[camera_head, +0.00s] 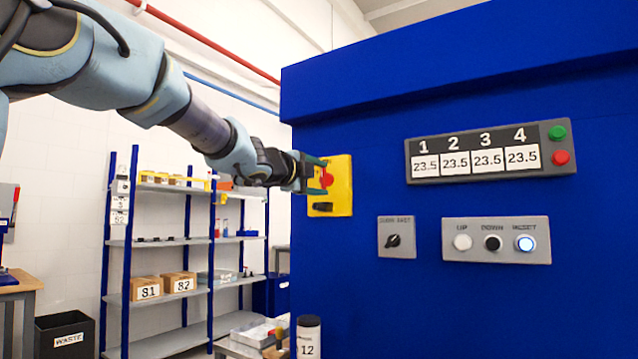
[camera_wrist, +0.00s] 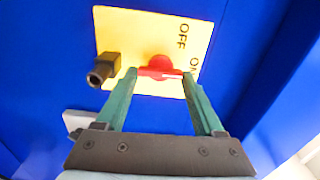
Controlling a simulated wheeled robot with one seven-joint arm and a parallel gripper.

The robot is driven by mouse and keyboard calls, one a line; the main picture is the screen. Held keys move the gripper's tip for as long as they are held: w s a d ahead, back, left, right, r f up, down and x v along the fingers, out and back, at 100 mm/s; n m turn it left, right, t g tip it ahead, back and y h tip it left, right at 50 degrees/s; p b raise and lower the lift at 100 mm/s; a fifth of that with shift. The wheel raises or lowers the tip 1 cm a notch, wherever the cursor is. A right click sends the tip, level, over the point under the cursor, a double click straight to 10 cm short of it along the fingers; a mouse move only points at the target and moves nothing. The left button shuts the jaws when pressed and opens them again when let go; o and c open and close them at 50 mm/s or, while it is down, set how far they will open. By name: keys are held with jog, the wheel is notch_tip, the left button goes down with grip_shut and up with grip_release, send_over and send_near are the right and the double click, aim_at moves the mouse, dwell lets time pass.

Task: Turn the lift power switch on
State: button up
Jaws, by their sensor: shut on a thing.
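The lift power switch is a red rotary knob (camera_head: 326,181) on a yellow plate (camera_head: 345,172) at the left of the blue cabinet face. In the wrist view the red knob (camera_wrist: 160,67) sits on the yellow plate (camera_wrist: 120,27), with OFF and ON labels at its upper right. My gripper (camera_head: 322,177) reaches in from the left. In the wrist view the green fingers of my gripper (camera_wrist: 161,75) are on both sides of the knob and shut on it. I cannot tell which label the knob points to.
A black part (camera_wrist: 104,70) sticks out of the plate beside the knob. To the right are a rotary selector (camera_head: 393,240), a button panel (camera_head: 470,256) with RESET lit, and a display (camera_head: 490,153) showing 23.5 four times. A shelf rack (camera_head: 172,243) stands at left.

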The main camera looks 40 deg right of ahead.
jog(key=shift+m, duration=0.3)
dwell(0.4)
jog(key=o, duration=1.4)
jog(key=b+v, duration=0.1)
jog(key=v, duration=1)
jog(key=shift+b, duration=0.4)
